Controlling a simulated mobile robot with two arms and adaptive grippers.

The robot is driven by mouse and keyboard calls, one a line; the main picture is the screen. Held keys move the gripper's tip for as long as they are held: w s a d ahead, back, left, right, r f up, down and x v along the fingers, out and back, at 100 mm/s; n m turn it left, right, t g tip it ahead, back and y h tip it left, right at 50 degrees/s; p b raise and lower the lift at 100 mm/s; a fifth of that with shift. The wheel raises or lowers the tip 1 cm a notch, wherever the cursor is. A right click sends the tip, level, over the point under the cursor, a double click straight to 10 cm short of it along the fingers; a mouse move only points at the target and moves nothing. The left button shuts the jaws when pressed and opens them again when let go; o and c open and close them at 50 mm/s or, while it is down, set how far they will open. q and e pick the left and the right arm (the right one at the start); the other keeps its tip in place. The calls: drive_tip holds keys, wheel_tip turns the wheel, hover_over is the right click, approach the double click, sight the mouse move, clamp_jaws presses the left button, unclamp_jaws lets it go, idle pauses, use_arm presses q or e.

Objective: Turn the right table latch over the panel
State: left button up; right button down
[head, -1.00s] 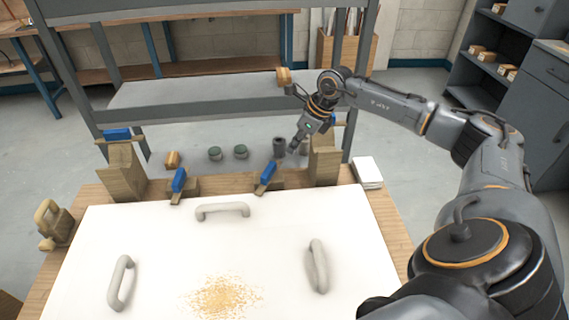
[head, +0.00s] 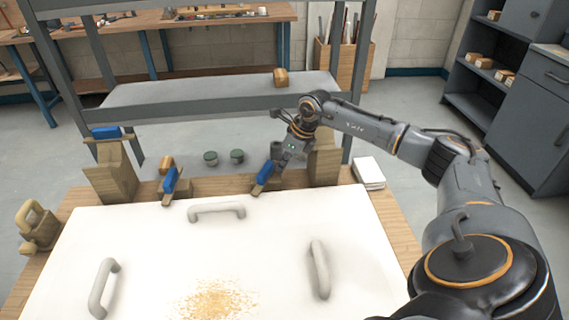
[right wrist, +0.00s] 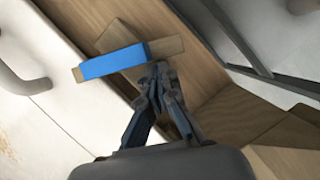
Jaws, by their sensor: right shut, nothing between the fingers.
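The right table latch (head: 265,172) is a wooden bar with a blue grip, on a wooden block at the far edge of the white panel (head: 290,215). Its near end reaches the panel's edge in the head view. In the right wrist view the latch (right wrist: 113,61) lies across the edge, one end at the panel (right wrist: 50,50) and the other over the wooden table. My right gripper (head: 275,158) is shut and empty at the latch's far end. In the right wrist view its fingertips (right wrist: 158,72) are beside the blue grip; contact is unclear. My left gripper is not in view.
A second blue-gripped latch (head: 170,182) stands farther left on the same edge. Wooden posts (head: 112,175) flank the far side, one close to my right gripper. The panel carries several grey handles (head: 217,212) and sawdust (head: 215,300). A white stack (head: 369,172) lies at right.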

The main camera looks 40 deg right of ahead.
drive_tip(key=shift+w, duration=0.55)
drive_tip(key=shift+w+r, duration=0.1)
drive_tip(key=shift+w, duration=0.55)
drive_tip(key=shift+s+d+r, duration=0.1)
drive_tip(key=shift+s+r, duration=0.05)
drive_tip(key=shift+s, duration=0.1)
use_arm(q)
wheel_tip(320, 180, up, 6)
drive_tip(key=p, duration=0.6)
use_arm(e)
drive_tip(key=w+d+v, duration=0.1)
drive_tip(key=v, duration=0.8)
drive_tip(key=shift+r, duration=0.15)
